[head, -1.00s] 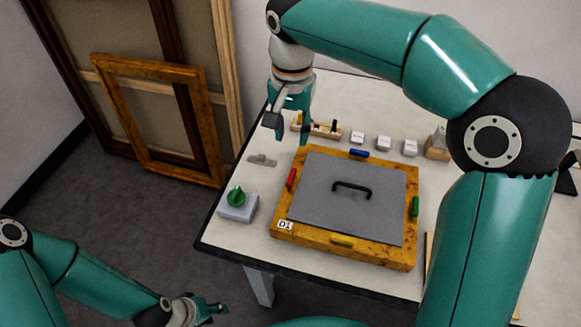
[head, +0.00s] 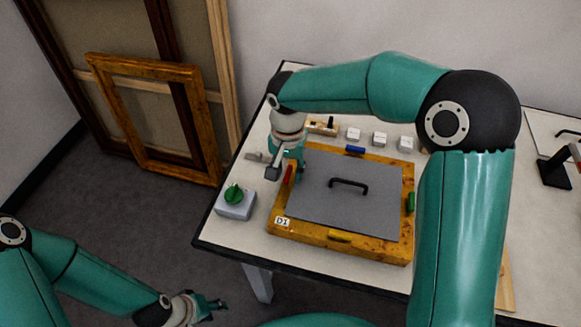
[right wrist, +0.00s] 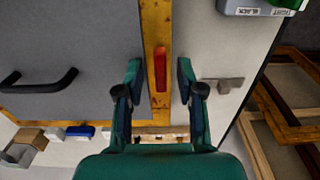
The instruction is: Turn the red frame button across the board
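The red frame button (head: 287,174) sits on the left rail of the wooden frame (head: 375,247), lying lengthwise along it, beside the grey board (head: 380,205) with its black handle (head: 348,184). My right gripper (head: 285,168) is above this rail and partly covers the button in the head view. In the right wrist view the gripper is open, one finger on each side of the red button (right wrist: 160,70), with gaps to both. Blue (head: 355,150), green (head: 410,202) and yellow (head: 339,236) buttons sit on the other rails. My left gripper (head: 207,306) is low at the left, away from the table; its opening is unclear.
A grey box with a green knob (head: 234,195) stands left of the frame. A small metal piece (head: 255,157) lies near the rail. Several small white blocks (head: 379,139) and a wooden rack (head: 322,126) stand behind. Picture frames (head: 150,67) lean on the wall.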

